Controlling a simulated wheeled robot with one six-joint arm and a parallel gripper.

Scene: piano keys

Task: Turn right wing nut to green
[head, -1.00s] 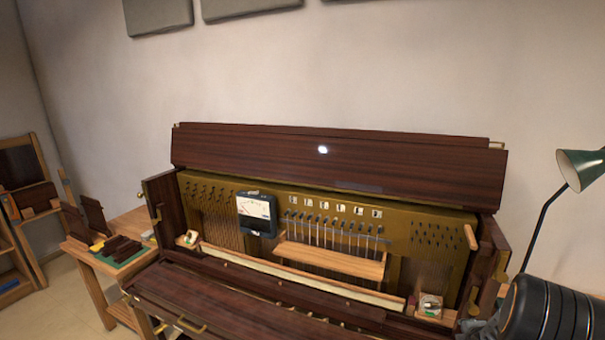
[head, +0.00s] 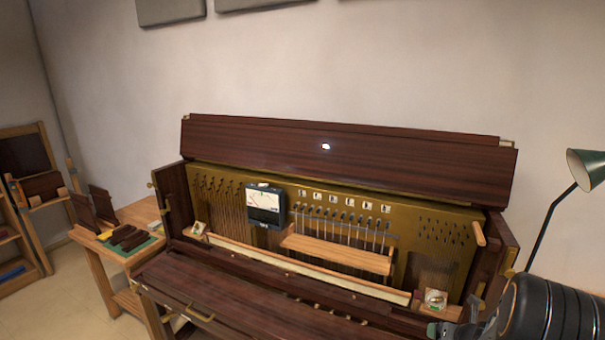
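The open upright piano has a small pale wooden block at the right end of its inside, with a light plate and a small metallic piece that looks like the right wing nut (head: 436,298). Its exact angle and any green mark are too small to tell. A similar small fitting (head: 198,228) sits at the left end. My gripper (head: 462,328) is at the bottom right, just below and to the right of the right fitting. It appears apart from it. Its fingers are small and partly cut off by the frame edge, so their opening cannot be told.
The raised lid (head: 340,155) stands behind a gauge (head: 266,206) and a wooden rail (head: 338,252). The closed front cover (head: 240,300) lies before them. A side table (head: 112,255) is at left, a green lamp (head: 586,168) at right.

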